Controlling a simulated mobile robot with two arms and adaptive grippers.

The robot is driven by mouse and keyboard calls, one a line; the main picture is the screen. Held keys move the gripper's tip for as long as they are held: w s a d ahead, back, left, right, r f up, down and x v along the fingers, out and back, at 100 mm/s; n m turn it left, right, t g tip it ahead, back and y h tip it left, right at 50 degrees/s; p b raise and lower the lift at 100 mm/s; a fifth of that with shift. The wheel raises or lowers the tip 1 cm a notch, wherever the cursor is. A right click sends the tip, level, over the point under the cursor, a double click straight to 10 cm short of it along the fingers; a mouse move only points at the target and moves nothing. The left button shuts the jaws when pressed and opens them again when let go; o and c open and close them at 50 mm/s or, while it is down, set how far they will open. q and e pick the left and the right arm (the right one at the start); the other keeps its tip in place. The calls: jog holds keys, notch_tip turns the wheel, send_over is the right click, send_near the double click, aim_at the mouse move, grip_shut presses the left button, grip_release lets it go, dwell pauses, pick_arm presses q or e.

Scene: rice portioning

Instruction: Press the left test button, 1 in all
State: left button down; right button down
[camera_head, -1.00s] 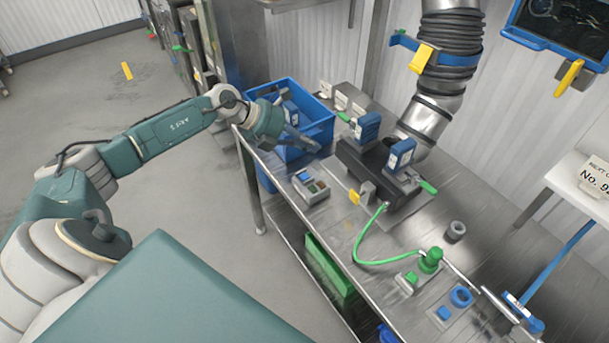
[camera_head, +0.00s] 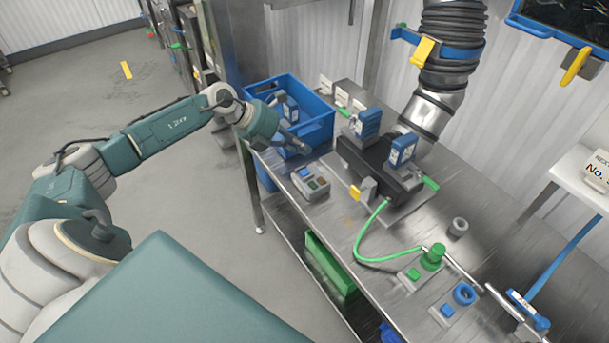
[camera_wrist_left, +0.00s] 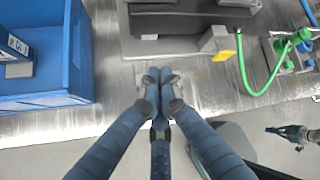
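A small grey control box (camera_head: 313,187) with coloured buttons, one of them blue, lies on the metal bench right of the blue bin. A green button (camera_head: 413,274) and a blue button (camera_head: 446,310) sit on pads farther along the bench's front. Which one the task calls the left test button cannot be told. My left gripper (camera_head: 305,148) is above the bin's near right side, close to the control box. In the left wrist view its fingertips (camera_wrist_left: 160,88) are together, with nothing seen between them, and they cover most of what lies beneath. Contact with a button cannot be told.
The blue bin (camera_head: 322,130) holds blue devices. A dark fixture (camera_head: 365,165) with two blue devices stands behind the control box. A green hose (camera_head: 362,240) runs along the bench. In the left wrist view, a dark gripper-like part (camera_wrist_left: 292,132), perhaps my right gripper, is at the right.

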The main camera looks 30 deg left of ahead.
aim_at(302, 172)
pick_arm(q)
notch_tip(302, 172, down, 6)
jog(key=b, duration=0.3)
jog(key=shift+r, duration=0.1)
dwell(1.1)
jog(key=shift+b, duration=0.3)
jog(key=shift+f, duration=0.4)
jog(key=shift+f+b, duration=0.55)
jog(key=shift+b, duration=0.05)
dwell(0.6)
jog(key=shift+r+p, duration=0.65)
jog(key=shift+r, duration=0.3)
